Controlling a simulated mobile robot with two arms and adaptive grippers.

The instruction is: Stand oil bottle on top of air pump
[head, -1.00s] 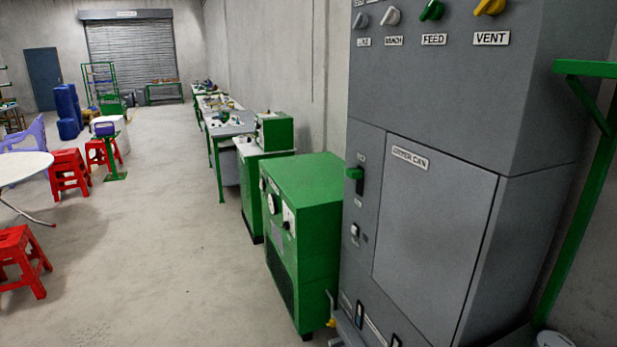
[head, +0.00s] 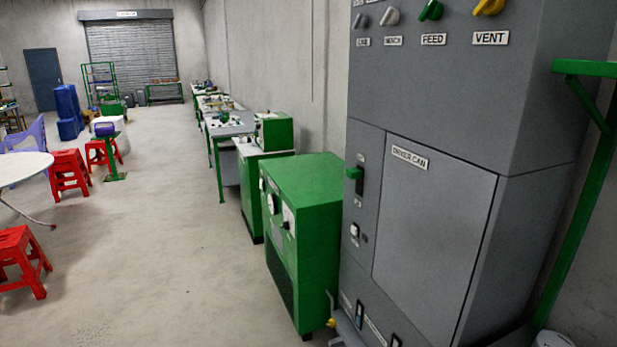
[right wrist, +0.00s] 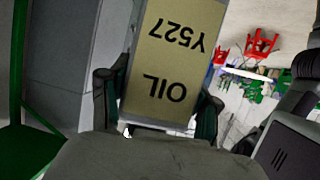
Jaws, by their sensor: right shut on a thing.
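The oil bottle (right wrist: 170,55) fills the upper middle of the right wrist view. It shows a tan label that reads OIL and, upside down, Y527. My right gripper (right wrist: 157,103) is shut on it, with one dark finger on each side. Its far end runs out of the top of the picture. No thing in view is marked as the air pump, and I cannot pick it out. My left gripper is in neither view.
A tall grey cabinet (head: 436,215) with knobs stands close on the right. A green machine (head: 310,188) stands beside it, with benches (head: 232,122) along the wall beyond. Red stools (head: 20,258) and a round white table (head: 20,165) are at left. The middle floor is clear.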

